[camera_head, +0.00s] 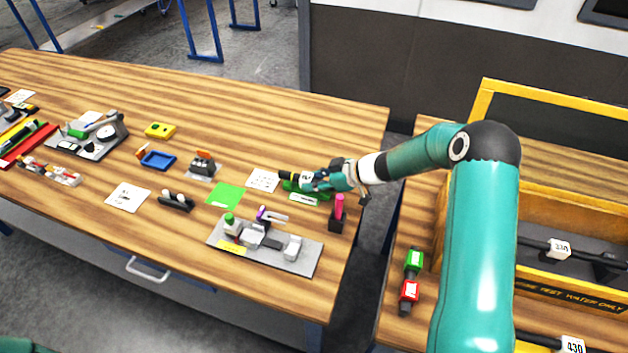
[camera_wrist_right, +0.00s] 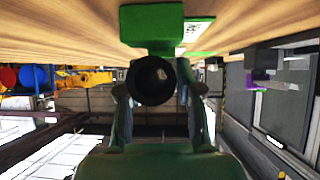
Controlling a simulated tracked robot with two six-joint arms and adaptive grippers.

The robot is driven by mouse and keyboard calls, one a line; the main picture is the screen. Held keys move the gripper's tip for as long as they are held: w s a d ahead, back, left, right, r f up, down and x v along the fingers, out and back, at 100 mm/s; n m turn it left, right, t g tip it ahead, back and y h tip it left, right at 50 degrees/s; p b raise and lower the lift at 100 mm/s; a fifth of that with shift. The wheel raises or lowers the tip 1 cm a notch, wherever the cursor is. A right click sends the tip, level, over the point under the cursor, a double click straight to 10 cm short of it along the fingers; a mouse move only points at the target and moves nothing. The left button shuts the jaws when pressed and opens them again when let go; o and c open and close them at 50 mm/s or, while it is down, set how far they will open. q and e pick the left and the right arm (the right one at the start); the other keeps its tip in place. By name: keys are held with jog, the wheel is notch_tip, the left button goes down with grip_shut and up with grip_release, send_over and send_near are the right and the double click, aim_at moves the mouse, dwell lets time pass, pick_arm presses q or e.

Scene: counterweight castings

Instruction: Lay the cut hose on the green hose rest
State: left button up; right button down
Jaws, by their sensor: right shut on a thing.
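My right gripper (camera_head: 307,180) is shut on the black cut hose (camera_head: 285,175), whose dark end sticks out to the left of the fingers. In the wrist view the hose's round open end (camera_wrist_right: 153,80) sits between the two fingers (camera_wrist_right: 158,95). The green hose rest (camera_head: 291,187) stands on the table under the hose and is partly hidden by it and the gripper. In the wrist view the green rest (camera_wrist_right: 150,28) lines up with the hose and meets its outline. I cannot tell whether they touch. My left gripper is not in view.
A grey fixture plate (camera_head: 225,236) and a black stand with a pink-handled piece (camera_head: 338,213) are in front of the gripper. A white sheet (camera_head: 262,180) and green square (camera_head: 224,195) lie left. The back of the table is clear. A yellow-framed crate (camera_head: 482,280) stands right.

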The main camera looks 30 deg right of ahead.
jog(key=shift+f, duration=0.45)
jog(key=c, duration=0.7)
grip_release()
jog(key=shift+r, duration=3.55)
